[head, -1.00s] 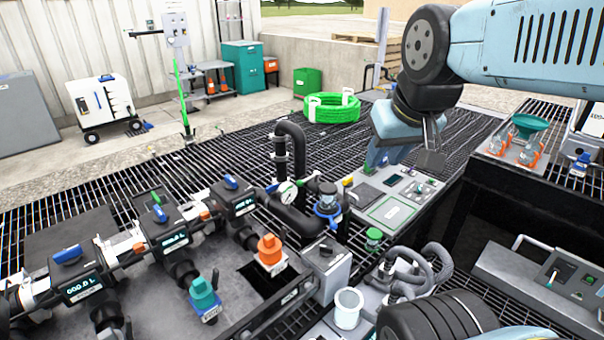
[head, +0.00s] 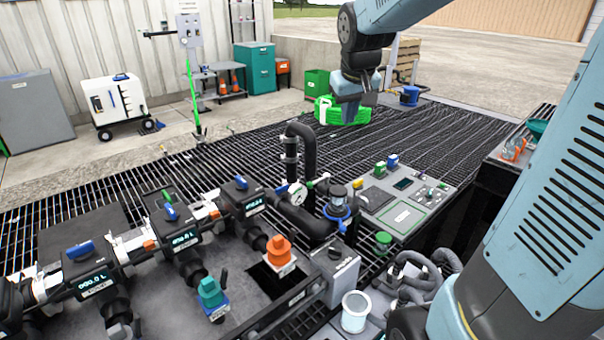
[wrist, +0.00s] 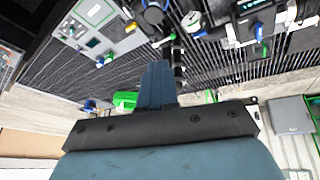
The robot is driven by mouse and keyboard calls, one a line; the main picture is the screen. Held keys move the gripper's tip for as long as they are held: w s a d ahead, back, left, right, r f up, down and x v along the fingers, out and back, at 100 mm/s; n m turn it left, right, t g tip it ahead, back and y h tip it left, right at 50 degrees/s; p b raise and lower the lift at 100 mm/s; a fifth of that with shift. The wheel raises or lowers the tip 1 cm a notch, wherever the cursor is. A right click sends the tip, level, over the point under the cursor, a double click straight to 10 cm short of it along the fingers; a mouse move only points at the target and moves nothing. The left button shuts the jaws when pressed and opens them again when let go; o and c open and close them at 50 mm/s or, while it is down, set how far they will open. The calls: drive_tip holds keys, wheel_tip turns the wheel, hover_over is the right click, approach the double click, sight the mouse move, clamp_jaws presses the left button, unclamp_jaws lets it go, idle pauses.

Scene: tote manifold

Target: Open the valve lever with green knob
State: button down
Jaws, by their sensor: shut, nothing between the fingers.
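A small lever with a green tip (head: 319,181) sits beside the round pressure gauge (head: 297,194) at the foot of the black bent pipe (head: 308,150) in the head view. Another green handle (head: 167,196) shows by a blue valve handle on the manifold at left; I cannot tell for sure which is the task's lever. My gripper (head: 348,118) is shut and empty, above the grating beyond the pipe, apart from both. In the wrist view my shut fingers (wrist: 157,68) point toward the pipe, and a pale lever (wrist: 163,42) shows just beyond them.
A panel with buttons (head: 405,210) lies right of the pipe. A blue-collared fitting (head: 338,208) and a green cap (head: 383,240) stand near it. Orange (head: 280,248) and teal (head: 211,293) fittings stand in front. A green hose coil (head: 345,112) lies behind my gripper. Open grating (head: 240,160) lies left of the pipe.

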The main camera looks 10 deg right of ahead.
drive_tip(key=w+a+f+n, duration=0.1)
drive_tip(key=w+f, duration=0.4)
drive_tip(key=w, duration=0.6)
drive_tip(key=n+g+y, duration=0.1)
drive_tip(key=y, duration=0.1)
hover_over(319, 181)
drive_tip(key=a, duration=0.5)
wheel_tip(319, 181, down, 21)
wheel_tip(319, 181, down, 11)
